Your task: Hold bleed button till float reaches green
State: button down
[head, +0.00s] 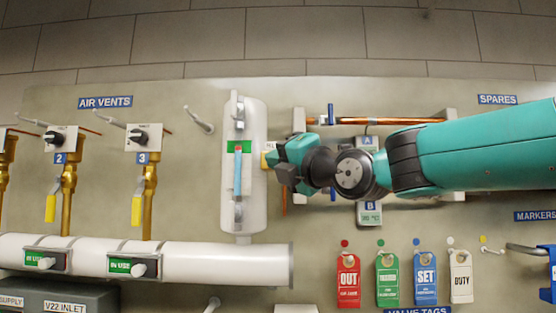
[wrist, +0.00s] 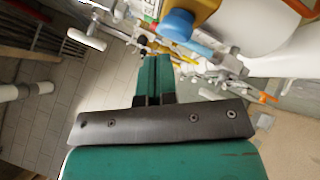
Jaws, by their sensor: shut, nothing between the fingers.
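A white upright vessel (head: 256,190) carries a sight gauge with a blue column (head: 238,175). A small reddish piece, perhaps the float, shows at the column's top, level with the green band (head: 231,146); it is too small to tell exactly how they line up. A yellow box (head: 267,160) at the vessel's right side is partly hidden by my gripper (head: 283,153). In the wrist view, a blue round button (wrist: 178,25) sits on that box. My shut, empty gripper (wrist: 154,60) points close to it; I cannot tell whether they touch.
A copper pipe (head: 375,121) and grey units A (head: 367,142) and B (head: 369,214) lie behind my arm. Hanging tags, the red one (head: 348,280) nearest, are below. A white horizontal pipe (head: 210,265) and brass vents (head: 149,185) are left.

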jog(key=shift+w, duration=0.35)
jog(key=shift+w, duration=0.5)
dwell(0.6)
jog(key=shift+b, duration=0.35)
jog(key=shift+s+b, duration=0.85)
jog(key=shift+s, duration=0.1)
jog(key=shift+s+a+b, duration=0.1)
jog(key=shift+s+b, duration=1.85)
jog(key=shift+s, duration=0.55)
